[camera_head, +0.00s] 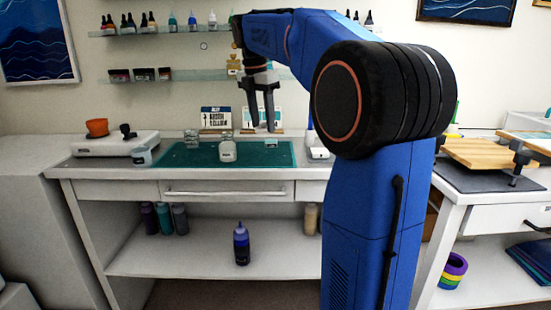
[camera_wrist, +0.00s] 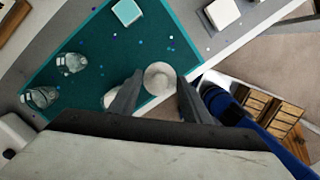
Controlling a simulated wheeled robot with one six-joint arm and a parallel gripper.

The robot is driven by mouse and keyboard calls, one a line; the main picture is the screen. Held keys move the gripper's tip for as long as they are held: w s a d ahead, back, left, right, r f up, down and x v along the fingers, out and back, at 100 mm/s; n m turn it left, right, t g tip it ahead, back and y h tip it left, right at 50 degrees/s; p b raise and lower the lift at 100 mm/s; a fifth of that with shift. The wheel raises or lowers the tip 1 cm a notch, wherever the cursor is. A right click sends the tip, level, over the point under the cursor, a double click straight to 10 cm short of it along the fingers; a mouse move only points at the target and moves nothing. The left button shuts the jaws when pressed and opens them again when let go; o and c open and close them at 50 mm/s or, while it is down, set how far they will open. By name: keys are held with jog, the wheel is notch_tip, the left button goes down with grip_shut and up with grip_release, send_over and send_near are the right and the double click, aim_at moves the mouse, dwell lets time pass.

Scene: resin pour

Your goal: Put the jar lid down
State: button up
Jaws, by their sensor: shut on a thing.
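My gripper (camera_head: 262,128) hangs above the teal mat (camera_head: 277,158) on the workbench, fingers pointing down. In the wrist view it is shut on a pale round jar lid (camera_wrist: 160,77), held between the fingertips (camera_wrist: 160,88). A pale jar (camera_head: 227,151) stands on the mat, left of my gripper in the head view. In the wrist view a pale round thing (camera_wrist: 109,98), perhaps that jar, is partly hidden by the left finger.
Two clear glass jars (camera_wrist: 72,62) (camera_wrist: 40,97) stand near the mat's left part in the wrist view. A small teal-topped item (camera_wrist: 126,11) lies on the mat, with coloured specks around. An orange cup (camera_head: 97,127) sits on a white device at left. Cards (camera_head: 216,117) stand behind.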

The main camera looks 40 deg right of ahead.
aim_at(265, 160)
jog(key=shift+d+f, duration=0.1)
jog(key=shift+f, duration=4.65)
jog(key=shift+f, duration=0.1)
jog(key=o, duration=1)
jog(key=r, duration=0.4)
jog(key=a+r, duration=0.1)
jog(key=r, duration=0.7)
jog(key=shift+s+a, duration=0.2)
jog(key=shift+a, duration=0.2)
jog(key=shift+s, duration=0.1)
jog(key=s+a+f+m+t, duration=0.1)
jog(key=s+a+f+m, duration=0.3)
jog(key=s+f, duration=0.5)
jog(key=s+a+f+m+t+y, duration=0.1)
jog(key=s+a+f+m+t, duration=0.1)
jog(key=s+a+f+m, duration=0.3)
jog(key=s+a+f+m+t, duration=0.1)
jog(key=s+a+f+m, duration=0.3)
jog(key=s+f+m, duration=0.7)
jog(key=s+f, duration=0.4)
jog(key=shift+s+a+y, duration=0.35)
jog(key=shift+a+y, duration=0.05)
